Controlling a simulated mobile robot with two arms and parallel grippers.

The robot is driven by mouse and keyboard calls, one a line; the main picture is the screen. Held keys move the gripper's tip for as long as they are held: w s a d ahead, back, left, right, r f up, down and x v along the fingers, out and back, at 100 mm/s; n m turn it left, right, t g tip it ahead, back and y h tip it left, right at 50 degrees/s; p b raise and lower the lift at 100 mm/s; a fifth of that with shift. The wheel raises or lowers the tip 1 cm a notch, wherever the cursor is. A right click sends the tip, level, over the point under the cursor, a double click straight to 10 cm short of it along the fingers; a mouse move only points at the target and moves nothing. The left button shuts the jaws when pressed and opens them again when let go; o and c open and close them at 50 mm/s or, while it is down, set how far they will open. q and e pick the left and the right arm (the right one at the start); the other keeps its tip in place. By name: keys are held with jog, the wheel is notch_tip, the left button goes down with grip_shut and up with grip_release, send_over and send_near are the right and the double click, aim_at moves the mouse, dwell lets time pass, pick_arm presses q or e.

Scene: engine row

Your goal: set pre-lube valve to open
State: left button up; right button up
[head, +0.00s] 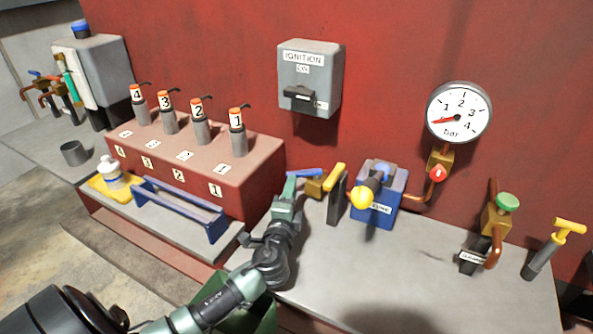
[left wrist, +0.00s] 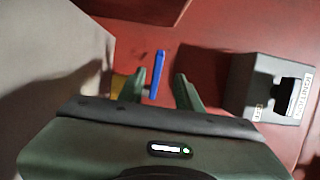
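A valve with a blue lever handle (head: 308,172) and a yellow-brass body (head: 333,180) stands on the bench in front of the red wall. I cannot read a label on it. My left gripper (head: 289,186) is at the left end of this blue handle. In the left wrist view the fingers (left wrist: 160,90) are open, with the blue handle (left wrist: 158,72) between them; I see a gap on its right side. Whether a finger touches it I cannot tell. To the right is a blue box (head: 378,212) with a yellow knob and a partly legible label. My right gripper is not in view.
A pressure gauge (head: 459,112) has its red needle low. A grey ignition box (head: 310,75) hangs on the wall. Injectors stand on a red block (head: 200,158) at left, behind a blue tray (head: 178,208). A green-capped valve (head: 507,202) and yellow T-handle (head: 569,227) stand right. The bench front is clear.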

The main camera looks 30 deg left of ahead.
aim_at(297, 172)
pick_arm(q)
jog(key=shift+w+h, duration=0.1)
jog(key=shift+h, duration=0.2)
jog(key=p+x, duration=0.1)
jog(key=x, duration=0.6)
jog(key=shift+w+f, duration=0.15)
grip_shut()
dwell(1.1)
